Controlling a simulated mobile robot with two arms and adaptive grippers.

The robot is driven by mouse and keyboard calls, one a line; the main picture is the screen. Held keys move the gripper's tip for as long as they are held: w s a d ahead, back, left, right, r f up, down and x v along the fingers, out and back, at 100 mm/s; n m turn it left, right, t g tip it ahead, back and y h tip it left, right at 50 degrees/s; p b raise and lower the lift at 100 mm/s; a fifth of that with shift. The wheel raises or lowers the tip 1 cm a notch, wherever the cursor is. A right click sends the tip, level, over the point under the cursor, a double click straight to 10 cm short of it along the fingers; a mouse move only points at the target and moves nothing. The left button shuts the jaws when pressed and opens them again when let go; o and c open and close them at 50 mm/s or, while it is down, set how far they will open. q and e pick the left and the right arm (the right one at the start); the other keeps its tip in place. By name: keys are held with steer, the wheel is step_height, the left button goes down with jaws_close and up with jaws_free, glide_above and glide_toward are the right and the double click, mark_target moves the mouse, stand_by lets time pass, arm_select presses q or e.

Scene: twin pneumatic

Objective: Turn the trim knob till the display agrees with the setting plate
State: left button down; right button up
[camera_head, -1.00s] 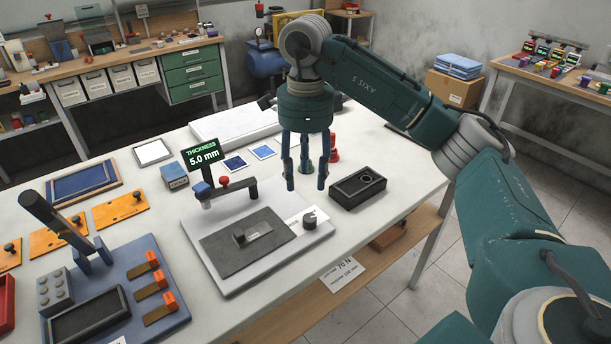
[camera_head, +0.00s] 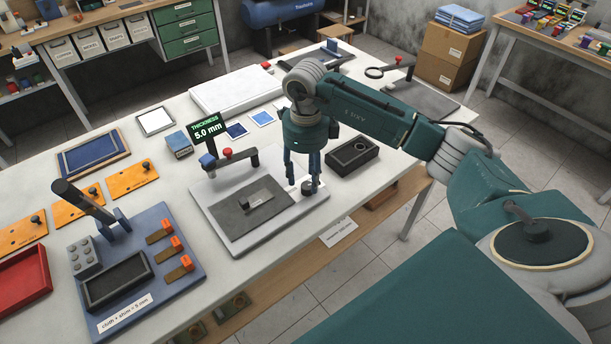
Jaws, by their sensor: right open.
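The display (camera_head: 207,130) stands on the gauge and reads "THICKNESS 5.0 mm". The trim knob (camera_head: 308,188) is a small dark knob at the right of the gauge's pale base (camera_head: 243,246). My right gripper (camera_head: 302,184) points down over it, open, with its fingers around or just beside the knob; I cannot tell whether they touch it. A white label on the blue fixture (camera_head: 125,313) reads roughly "cloth + shim = 5 mm". I cannot tell which plate is the setting plate. My left gripper is not in view.
A blue fixture (camera_head: 190,228) with orange-tipped levers is at front left.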

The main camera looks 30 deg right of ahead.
steer(key=shift+f, duration=1.1)
